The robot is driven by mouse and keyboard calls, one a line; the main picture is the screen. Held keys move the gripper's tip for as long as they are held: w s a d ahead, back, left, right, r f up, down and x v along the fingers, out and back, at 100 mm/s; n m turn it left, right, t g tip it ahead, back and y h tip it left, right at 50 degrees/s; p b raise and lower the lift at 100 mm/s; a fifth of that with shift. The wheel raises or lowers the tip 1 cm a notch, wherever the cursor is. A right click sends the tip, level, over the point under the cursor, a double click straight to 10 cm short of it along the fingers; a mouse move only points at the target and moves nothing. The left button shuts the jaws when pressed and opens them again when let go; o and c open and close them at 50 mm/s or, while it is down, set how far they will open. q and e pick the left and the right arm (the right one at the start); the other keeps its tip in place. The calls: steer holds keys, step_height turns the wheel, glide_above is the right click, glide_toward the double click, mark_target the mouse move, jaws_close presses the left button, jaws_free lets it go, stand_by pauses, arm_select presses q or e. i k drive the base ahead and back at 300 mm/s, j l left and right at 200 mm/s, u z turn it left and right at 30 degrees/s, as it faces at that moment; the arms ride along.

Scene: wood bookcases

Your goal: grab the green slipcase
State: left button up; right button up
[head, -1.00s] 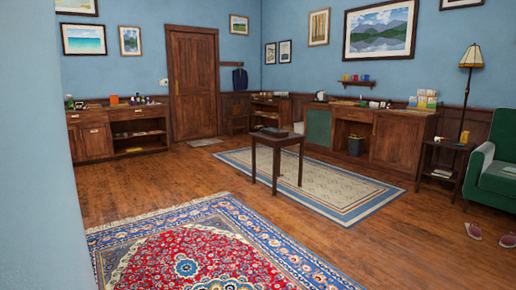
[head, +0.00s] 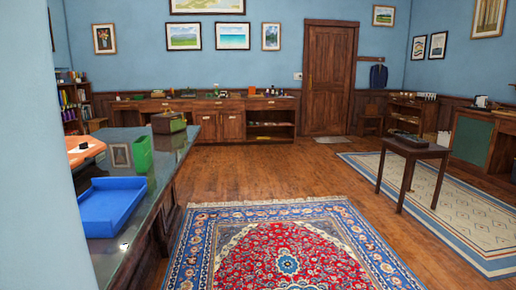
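A bright green upright box-like object (head: 142,155), which looks like the green slipcase, stands on the dark glossy counter (head: 128,226) at the left of the head view. Neither of my grippers is in view.
A blue tray (head: 108,205) lies at the counter's near end. A small dark table (head: 412,148) stands at the right. The patterned red rug (head: 285,250) and wood floor right of the counter are clear.

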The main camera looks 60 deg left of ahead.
mark_target(143, 152)
steer(key=l+u, duration=0.2)
steer(key=u, duration=0.15)
steer(key=i+l+u, duration=0.1)
steer(key=u, duration=0.25)
steer(key=k+j+u, duration=0.1)
steer(key=k+u, duration=0.15)
steer(key=u, duration=0.25)
